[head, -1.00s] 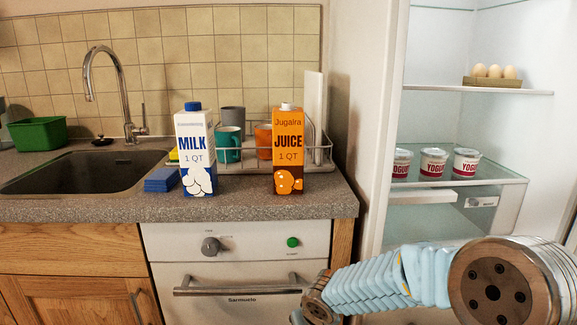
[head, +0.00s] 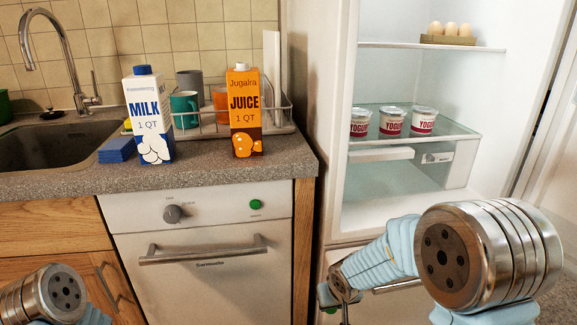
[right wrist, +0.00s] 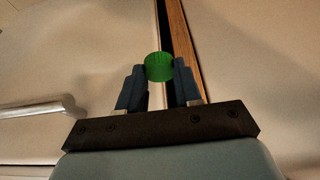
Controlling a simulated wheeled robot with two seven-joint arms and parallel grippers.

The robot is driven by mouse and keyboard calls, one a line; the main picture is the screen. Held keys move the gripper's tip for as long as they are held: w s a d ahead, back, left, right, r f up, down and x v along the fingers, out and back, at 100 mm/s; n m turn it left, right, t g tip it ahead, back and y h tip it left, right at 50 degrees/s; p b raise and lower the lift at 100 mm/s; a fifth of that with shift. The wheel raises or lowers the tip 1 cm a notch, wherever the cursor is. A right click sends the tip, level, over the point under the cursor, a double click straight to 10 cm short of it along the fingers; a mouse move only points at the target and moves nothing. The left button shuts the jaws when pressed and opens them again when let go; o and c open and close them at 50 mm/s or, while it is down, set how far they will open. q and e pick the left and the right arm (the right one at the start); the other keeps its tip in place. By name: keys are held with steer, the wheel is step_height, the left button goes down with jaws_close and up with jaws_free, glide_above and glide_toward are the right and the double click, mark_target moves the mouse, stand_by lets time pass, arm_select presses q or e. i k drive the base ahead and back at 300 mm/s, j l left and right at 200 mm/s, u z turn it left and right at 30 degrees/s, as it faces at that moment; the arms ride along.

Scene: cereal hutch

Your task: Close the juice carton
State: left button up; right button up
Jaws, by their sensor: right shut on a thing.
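The orange and brown juice carton (head: 246,118) stands upright on the counter near its right end. Its short white spout (head: 241,66) shows on top with no green cap on it. My right gripper is low in front of the cabinet and fridge, right of and below the carton. In the right wrist view my right gripper (right wrist: 160,83) is shut on a round green cap (right wrist: 159,66), held between the fingertips. In the head view a bit of green shows low by the right wrist. My left arm shows at the bottom left, but its gripper is out of view.
A milk carton (head: 148,120) with a blue cap stands left of the juice, beside a blue sponge (head: 117,149). Behind is a dish rack (head: 213,128) with cups. The open fridge (head: 410,165) holds yogurts and eggs. The counter front before the juice carton is clear.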

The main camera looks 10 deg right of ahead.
mark_target(243, 81)
steer(key=z, duration=0.45)
steer(key=l+z, duration=0.15)
steer(key=z, duration=0.8)
steer(key=l+z, duration=0.1)
steer(key=z, duration=0.35)
steer(key=i+z, duration=0.1)
steer(key=z, duration=0.85)
steer(key=i+l+u, duration=0.15)
steer(key=u, duration=0.75)
steer(key=i+l+u, duration=0.1)
steer(key=u, duration=0.4)
steer(key=l+u, duration=0.15)
steer(key=u, duration=0.35)
steer(key=l+u, duration=0.1)
steer(key=u, duration=0.35)
steer(key=l+u, duration=0.15)
steer(key=u, duration=0.35)
